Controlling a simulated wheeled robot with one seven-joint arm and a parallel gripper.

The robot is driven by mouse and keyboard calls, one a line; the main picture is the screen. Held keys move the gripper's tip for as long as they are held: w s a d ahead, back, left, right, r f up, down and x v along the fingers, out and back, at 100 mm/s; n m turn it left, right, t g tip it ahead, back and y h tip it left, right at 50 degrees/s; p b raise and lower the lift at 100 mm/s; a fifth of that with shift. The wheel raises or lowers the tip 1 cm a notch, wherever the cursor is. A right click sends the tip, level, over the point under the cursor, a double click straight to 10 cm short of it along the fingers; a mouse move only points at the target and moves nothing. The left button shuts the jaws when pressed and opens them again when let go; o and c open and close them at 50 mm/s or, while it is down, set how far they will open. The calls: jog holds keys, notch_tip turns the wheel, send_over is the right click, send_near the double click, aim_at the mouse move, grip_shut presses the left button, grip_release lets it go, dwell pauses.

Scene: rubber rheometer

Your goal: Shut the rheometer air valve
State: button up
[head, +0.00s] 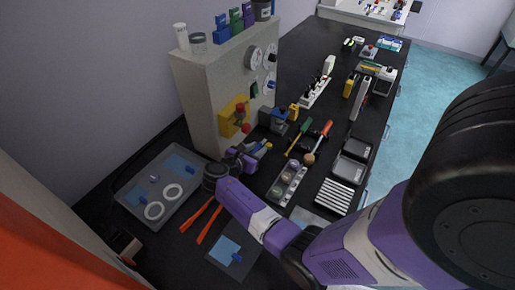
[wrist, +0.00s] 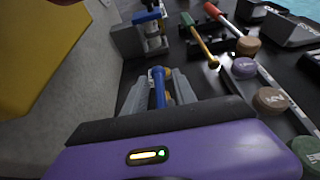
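The rheometer (head: 200,95) is a tall pale grey cabinet at the left of the bench. A yellow block (head: 229,118) with red knobs is on its front; it looks like the air valve, but no label can be read. In the wrist view blue and yellow pieces show between my grey fingers (wrist: 160,88); whether these are fingertips or an object is unclear.
A grey tray (head: 128,192) with white rings lies left of my gripper. Red-handled tongs (head: 205,220) lie near it. A rack of round pots (head: 286,184), a green-handled tool (head: 299,134) and a red-handled tool (head: 322,134) crowd the bench to the right. Dials (head: 256,58) are higher on the cabinet.

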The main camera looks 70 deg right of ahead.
jog(key=shift+s+d+f, duration=0.1)
jog(key=shift+d+f, duration=0.05)
jog(key=shift+d, duration=0.1)
grip_shut()
jog(key=m+g+y+b, duration=0.1)
jog(key=m+g, duration=0.1)
jog(key=shift+m+g, duration=0.3)
jog(key=shift+s+a+m+g+y+b, duration=0.1)
jog(key=shift+s+m+g+y+b, duration=0.2)
jog(key=shift+m+g, duration=0.25)
jog(key=shift+s+a+m+g+y+b, duration=0.1)
jog(key=shift+m+g+y+b, duration=0.1)
jog(key=shift+m+g+b, duration=0.25)
